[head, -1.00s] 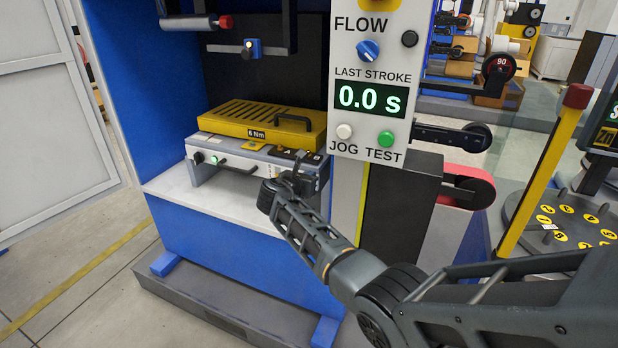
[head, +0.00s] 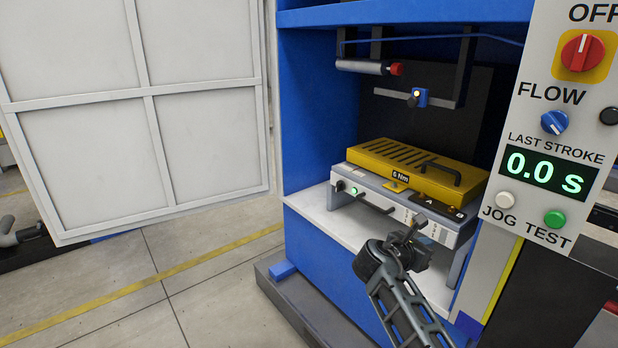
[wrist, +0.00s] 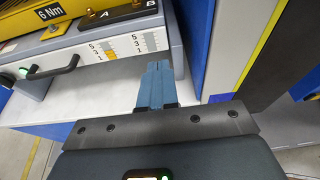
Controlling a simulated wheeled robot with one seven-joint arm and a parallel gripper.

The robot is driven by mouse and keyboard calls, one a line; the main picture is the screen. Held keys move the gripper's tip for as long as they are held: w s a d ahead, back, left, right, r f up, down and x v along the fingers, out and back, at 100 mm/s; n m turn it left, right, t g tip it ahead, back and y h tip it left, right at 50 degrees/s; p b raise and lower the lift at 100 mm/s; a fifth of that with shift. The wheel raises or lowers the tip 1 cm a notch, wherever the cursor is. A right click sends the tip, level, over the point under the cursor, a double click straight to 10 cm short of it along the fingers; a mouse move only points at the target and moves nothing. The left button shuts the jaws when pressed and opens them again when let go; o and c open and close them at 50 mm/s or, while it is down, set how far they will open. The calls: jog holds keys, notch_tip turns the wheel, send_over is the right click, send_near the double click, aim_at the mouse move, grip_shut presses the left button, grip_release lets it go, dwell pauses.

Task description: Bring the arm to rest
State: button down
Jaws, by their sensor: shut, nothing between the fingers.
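My gripper (head: 409,236) is at the front right of the fixture tray (head: 398,206), a grey unit with a black handle and a lit green light. In the wrist view the two blue fingers of my gripper (wrist: 156,68) are together, with nothing between them. They point toward the tray's front (wrist: 125,48), near its scale markings. I cannot tell whether they touch it. My arm reaches in from the lower right in the head view.
A yellow slotted cover (head: 420,166) marked 6 Nm lies on the tray. The white shelf (head: 335,223) is bare in front. A control panel (head: 545,130) reading 0.0 s stands at the right. An open white door (head: 135,110) is at the left.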

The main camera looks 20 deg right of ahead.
jog(key=shift+f, duration=0.1)
jog(key=s+a+f+m+t+y, duration=0.4)
jog(key=s+a+f+y, duration=0.2)
jog(key=s+a+f, duration=0.85)
jog(key=s+a+f+m+t+y, duration=0.1)
jog(key=s+a+f+m+y, duration=0.15)
jog(key=s+a, duration=0.45)
jog(key=s+a+r+m+t+y, duration=0.1)
jog(key=s+a+r+m+y, duration=0.2)
jog(key=s, duration=0.5)
jog(key=s+a+r+m+t+y, duration=0.15)
jog(key=s+r+m, duration=0.25)
jog(key=s, duration=0.4)
jog(key=s+r+m+t, duration=0.1)
jog(key=s+r+m, duration=0.3)
jog(key=r, duration=0.4)
jog(key=s+r+m+t, duration=0.2)
jog(key=s+r+m, duration=0.2)
jog(key=r, duration=0.5)
jog(key=s, duration=0.2)
jog(key=shift+s+a+y, duration=0.15)
jog(key=shift+s+y, duration=0.25)
